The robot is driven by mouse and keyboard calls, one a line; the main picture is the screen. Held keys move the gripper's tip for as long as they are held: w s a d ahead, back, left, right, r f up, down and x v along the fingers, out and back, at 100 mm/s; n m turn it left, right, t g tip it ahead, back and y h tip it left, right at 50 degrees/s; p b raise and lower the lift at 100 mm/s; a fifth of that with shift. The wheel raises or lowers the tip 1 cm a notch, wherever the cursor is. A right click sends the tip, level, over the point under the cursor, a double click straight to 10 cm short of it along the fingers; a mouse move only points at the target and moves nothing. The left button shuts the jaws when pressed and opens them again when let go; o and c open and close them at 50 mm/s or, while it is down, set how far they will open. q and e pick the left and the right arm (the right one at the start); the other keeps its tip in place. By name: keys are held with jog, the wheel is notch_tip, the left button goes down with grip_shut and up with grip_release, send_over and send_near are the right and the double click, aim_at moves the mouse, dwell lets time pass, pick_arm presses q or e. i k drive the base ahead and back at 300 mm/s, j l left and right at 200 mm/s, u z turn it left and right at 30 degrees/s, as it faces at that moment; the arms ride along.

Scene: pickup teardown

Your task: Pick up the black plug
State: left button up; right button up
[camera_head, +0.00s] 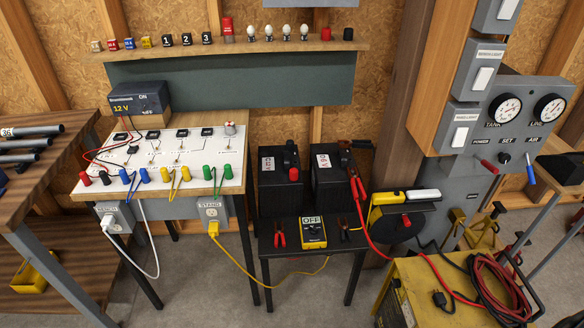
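Two black items could be the black plug. One is a small black plug (105,178) standing at the front edge of the white circuit board (200,150), between a red plug (85,178) and a blue plug (125,176). The other looks like a black plug on a cord (440,299), lying on top of the yellow machine (410,270) at the lower right. I cannot tell which one is meant. Neither gripper is in view, and nothing is seen touching either item.
A black 12 V supply (140,98) stands behind the board. Two black batteries (280,185) and a low black table with a yellow meter (313,232) stand at the centre. Red cable coils (495,285) crowd the machine's top. Cords hang from outlets below the bench.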

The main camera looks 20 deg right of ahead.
aim_at(439, 301)
jog(key=z, duration=1.95)
jog(key=i+j+u, duration=0.15)
jog(key=i+j, duration=0.05)
jog(key=j, duration=0.1)
